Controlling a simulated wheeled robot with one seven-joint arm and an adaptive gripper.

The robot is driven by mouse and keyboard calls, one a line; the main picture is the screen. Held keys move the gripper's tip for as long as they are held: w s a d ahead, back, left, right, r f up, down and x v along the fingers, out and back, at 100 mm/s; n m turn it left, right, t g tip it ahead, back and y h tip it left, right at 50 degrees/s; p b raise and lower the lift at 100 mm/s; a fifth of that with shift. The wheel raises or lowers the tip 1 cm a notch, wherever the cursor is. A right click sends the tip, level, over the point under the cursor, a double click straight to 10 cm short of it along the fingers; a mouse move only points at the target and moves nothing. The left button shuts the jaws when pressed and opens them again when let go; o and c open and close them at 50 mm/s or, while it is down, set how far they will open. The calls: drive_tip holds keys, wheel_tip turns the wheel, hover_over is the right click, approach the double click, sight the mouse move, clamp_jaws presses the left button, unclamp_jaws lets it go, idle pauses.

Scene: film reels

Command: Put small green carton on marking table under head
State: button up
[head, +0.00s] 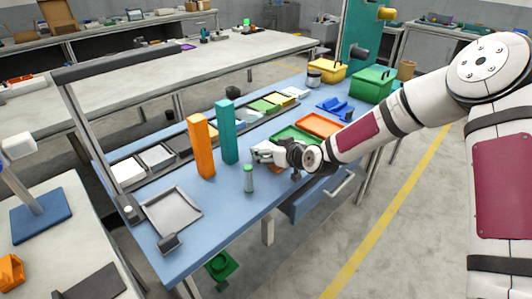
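My gripper (262,152) reaches in from the right, low over the blue workbench (215,232), just right of the tall teal block (228,132). Its fingers are too small to tell open from shut, and I cannot make out a held object. I cannot identify a small green carton for certain. The teal block stands upright beside a tall orange block (201,146). A small green-capped cylinder (248,178) stands in front. At the left, a white head (18,145) on a post stands over a blue plate (42,217), possibly the marking table.
A grey tray (172,210) lies at the bench's near left. Small bins line its back edge. A green tray (290,134), an orange tray (320,125) and a green toolbox (373,84) lie farther right. A drawer (318,197) juts out in front.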

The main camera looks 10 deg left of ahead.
drive_tip(key=shift+w+a+f, duration=0.15)
drive_tip(key=shift+w, duration=0.05)
drive_tip(key=c, duration=1.2)
drive_tip(key=shift+c, duration=0.2)
